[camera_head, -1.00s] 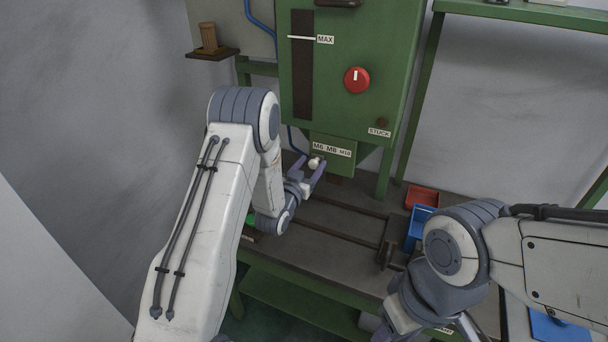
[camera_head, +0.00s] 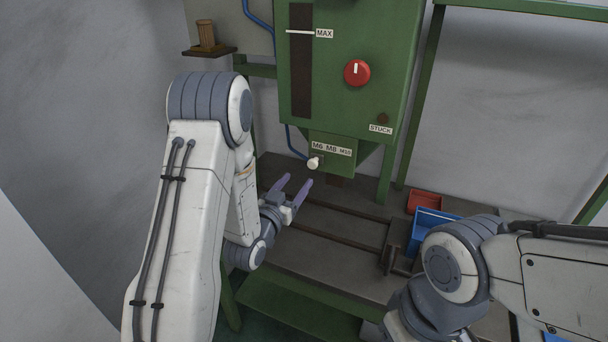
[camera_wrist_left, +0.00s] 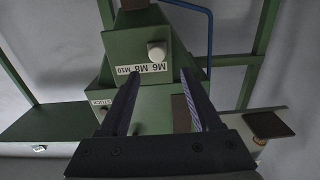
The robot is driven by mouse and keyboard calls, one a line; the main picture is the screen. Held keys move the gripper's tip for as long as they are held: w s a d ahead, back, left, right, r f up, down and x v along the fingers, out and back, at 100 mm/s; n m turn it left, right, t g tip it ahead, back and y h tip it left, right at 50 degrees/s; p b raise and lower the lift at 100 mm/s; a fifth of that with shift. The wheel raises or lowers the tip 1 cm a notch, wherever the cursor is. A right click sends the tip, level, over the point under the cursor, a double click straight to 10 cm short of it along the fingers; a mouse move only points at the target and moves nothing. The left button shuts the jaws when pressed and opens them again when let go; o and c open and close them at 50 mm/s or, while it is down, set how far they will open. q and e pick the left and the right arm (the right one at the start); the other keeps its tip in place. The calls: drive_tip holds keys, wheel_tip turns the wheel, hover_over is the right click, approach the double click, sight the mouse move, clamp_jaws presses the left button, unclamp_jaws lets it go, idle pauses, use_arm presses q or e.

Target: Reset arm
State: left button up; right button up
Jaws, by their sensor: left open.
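My left gripper (camera_head: 292,187) is open and empty in the head view, below and left of the white selector knob (camera_head: 314,163) on the green machine (camera_head: 345,110). The knob sits by the M6 M8 M10 label and is clear of the fingers. In the left wrist view, the open fingers (camera_wrist_left: 163,108) point at the machine, and the knob (camera_wrist_left: 157,51) shows beyond the gap between them. My right arm comes in at the lower right of the head view; its fingertips are out of sight.
A red dial (camera_head: 357,73) and a STUCK label (camera_head: 381,129) are on the machine front. A red bin (camera_head: 424,201) and a blue bin (camera_head: 430,221) stand on the bench (camera_head: 340,262). A small shelf (camera_head: 209,51) with a brown cup is at upper left.

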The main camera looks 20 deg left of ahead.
use_arm(q)
drive_tip(key=s+d+f+m+g+h+b, duration=0.1)
drive_tip(key=s+d+f+m+g+b, duration=0.1)
drive_tip(key=s+d+g, duration=0.45)
drive_tip(key=s+d+f+m+g+b, duration=0.1)
drive_tip(key=s+d+f+g, duration=0.2)
drive_tip(key=d, duration=0.6)
drive_tip(key=s+r+m+g+y+b, duration=0.1)
drive_tip(key=s+g, duration=0.7)
drive_tip(key=s, duration=1.6)
drive_tip(key=shift+s+d+r+m+y+b, duration=0.3)
drive_tip(key=shift+s+d+m+y+b, duration=0.15)
drive_tip(key=shift+m, duration=0.55)
